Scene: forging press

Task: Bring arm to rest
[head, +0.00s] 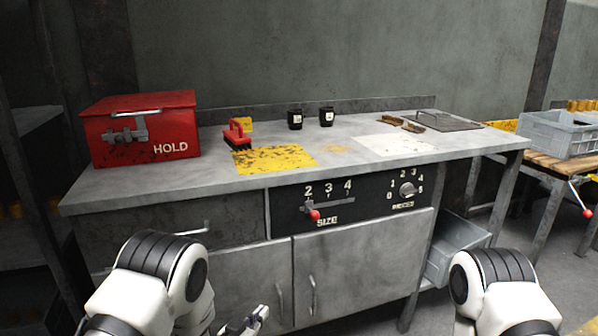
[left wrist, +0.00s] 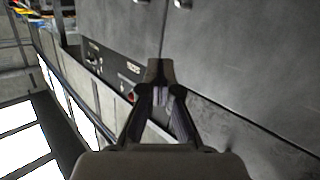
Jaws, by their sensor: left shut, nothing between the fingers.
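My left gripper (head: 262,312) shows low in the head view, in front of the cabinet doors of the workbench (head: 350,265). It is shut and empty. In the left wrist view its fingers (left wrist: 160,75) meet at the tips, with grey cabinet panels beyond. My left arm comes in at the bottom left of the head view. My right arm shows at the bottom right, but its gripper is out of view.
On the bench stand a red HOLD box (head: 140,135), a red brush (head: 238,135), two black cups (head: 295,119) and a dark plate (head: 442,121). The front panel has a SIZE lever (head: 314,214) and a knob (head: 407,189). A grey crate (head: 560,135) stands at right.

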